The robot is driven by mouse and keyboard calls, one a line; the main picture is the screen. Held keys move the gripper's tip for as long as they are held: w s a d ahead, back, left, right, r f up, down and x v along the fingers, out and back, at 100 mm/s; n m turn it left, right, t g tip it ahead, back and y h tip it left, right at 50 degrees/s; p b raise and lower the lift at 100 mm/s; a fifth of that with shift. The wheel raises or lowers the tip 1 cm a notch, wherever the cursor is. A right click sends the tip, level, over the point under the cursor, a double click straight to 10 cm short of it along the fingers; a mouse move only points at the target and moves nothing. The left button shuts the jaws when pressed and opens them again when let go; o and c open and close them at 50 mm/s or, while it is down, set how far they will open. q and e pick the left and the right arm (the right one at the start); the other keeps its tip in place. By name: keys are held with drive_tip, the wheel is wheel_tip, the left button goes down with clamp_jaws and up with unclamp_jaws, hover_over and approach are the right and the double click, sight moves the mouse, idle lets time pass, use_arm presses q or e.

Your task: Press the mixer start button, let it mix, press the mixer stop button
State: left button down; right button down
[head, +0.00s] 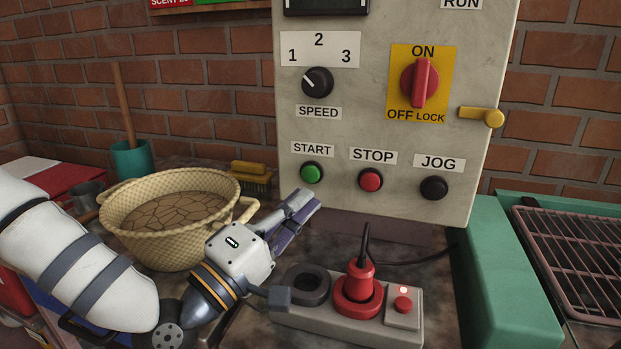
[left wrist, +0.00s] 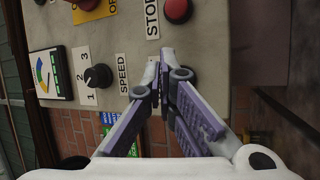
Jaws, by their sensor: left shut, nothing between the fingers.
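The grey control panel (head: 380,130) stands upright ahead of me. Its green START button (head: 312,173), red STOP button (head: 370,180) and black JOG button (head: 434,188) sit in a row along the lower part. My left gripper (head: 307,198) is shut and empty, its fingertips just below the START button in the head view. In the left wrist view the closed fingertips (left wrist: 163,72) point at the panel, and the START button is hidden behind them. The STOP button (left wrist: 178,10) shows at the top there. I cannot tell whether the fingertips touch the panel. My right gripper is not in view.
A wicker basket (head: 125,215) stands left of my gripper, with a brush (head: 250,175) behind it. A power strip (head: 330,318) with a red plug (head: 359,282) lies below the panel. The red ON/OFF switch (head: 420,82) is vertical. A rack (head: 570,255) is at right.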

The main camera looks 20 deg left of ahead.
sight(311, 174)
use_arm(q)
drive_tip(key=shift+w+d+b, duration=0.1)
drive_tip(key=shift+w+b, duration=0.3)
drive_tip(key=shift+w, duration=1.9)
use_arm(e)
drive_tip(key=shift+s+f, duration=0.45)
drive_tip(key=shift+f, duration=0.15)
use_arm(q)
drive_tip(key=shift+w, duration=0.1)
drive_tip(key=shift+w, duration=0.3)
